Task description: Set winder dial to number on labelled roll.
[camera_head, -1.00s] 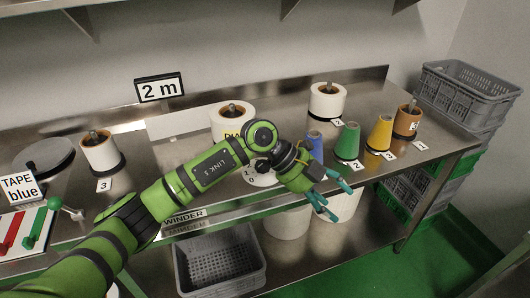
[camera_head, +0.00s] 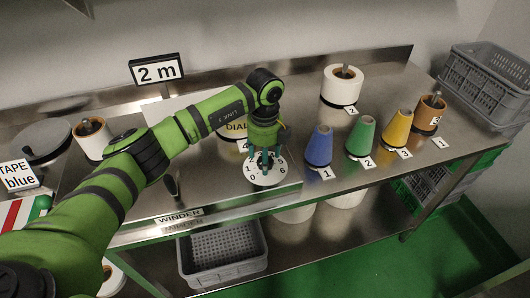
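The winder dial (camera_head: 250,177) is a white disc with black numbers, at the front edge of the steel table; 1, 0 and 6 are readable. My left gripper (camera_head: 265,167) points down over the dial's middle, its teal fingers around the centre. They hide the knob, so I cannot tell whether they grip it. A brown roll (camera_head: 429,112) at the right carries a small label whose number is too small to read surely. My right gripper is not in view.
Blue (camera_head: 319,147), green (camera_head: 361,137) and yellow (camera_head: 397,129) cones stand right of the dial, with number cards in front. Another white roll (camera_head: 341,88) stands behind them. A grey crate (camera_head: 487,80) is at the far right; a grey basket (camera_head: 222,254) is below.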

